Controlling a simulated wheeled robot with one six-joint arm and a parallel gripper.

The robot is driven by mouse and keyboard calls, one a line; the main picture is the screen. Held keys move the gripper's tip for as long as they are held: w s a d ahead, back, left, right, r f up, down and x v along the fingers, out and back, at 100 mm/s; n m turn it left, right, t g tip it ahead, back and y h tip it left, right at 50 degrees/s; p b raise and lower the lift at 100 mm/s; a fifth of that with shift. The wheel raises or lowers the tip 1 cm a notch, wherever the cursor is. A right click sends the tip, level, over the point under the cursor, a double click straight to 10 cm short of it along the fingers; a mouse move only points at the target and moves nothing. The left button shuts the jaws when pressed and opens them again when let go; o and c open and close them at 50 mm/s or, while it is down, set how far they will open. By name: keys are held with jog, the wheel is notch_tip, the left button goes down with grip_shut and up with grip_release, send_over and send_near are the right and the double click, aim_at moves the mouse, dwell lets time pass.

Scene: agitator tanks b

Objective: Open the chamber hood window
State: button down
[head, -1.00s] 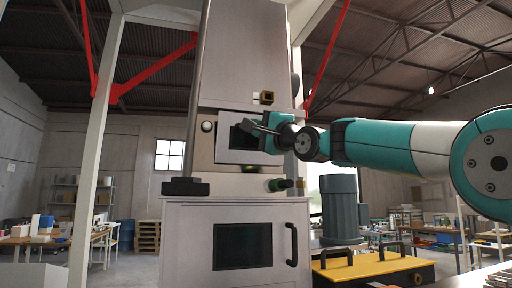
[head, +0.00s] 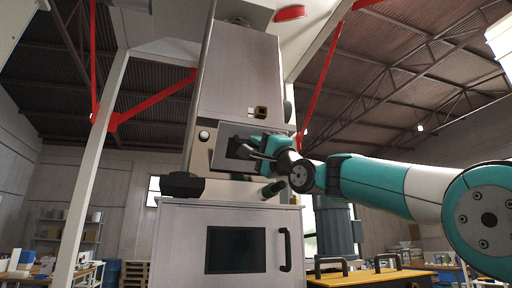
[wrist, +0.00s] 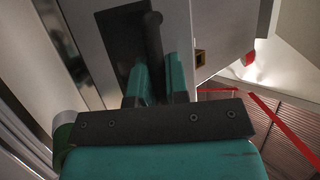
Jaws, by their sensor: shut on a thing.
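The chamber hood window (head: 227,150) is a light panel with a dark pane, on the front of the tall grey hood above a cabinet. It sits askew to the hood front in the head view, so it looks partly swung out. Its dark pane shows in the wrist view (wrist: 120,35). My gripper (head: 258,149) is at the right part of the panel. In the wrist view my gripper (wrist: 163,75) has its teal fingers shut on a dark bar handle (wrist: 153,35) in front of the pane. The handle's lower part is hidden between the fingers.
Below stands a white cabinet (head: 180,245) with a dark window and a black side handle (head: 284,249). A dark box (head: 180,185) juts out at the left. A grey motor (head: 336,230) and a yellow-topped unit (head: 385,278) stand at the right, below my arm.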

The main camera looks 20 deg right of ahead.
jog(key=c, duration=1.1)
grip_release()
jog(key=shift+c, duration=0.2)
jog(key=b+v, duration=0.9)
jog(key=v, duration=0.8)
jog(key=shift+f, duration=0.15)
jog(key=shift+s+d, duration=0.1)
jog(key=shift+s, duration=0.05)
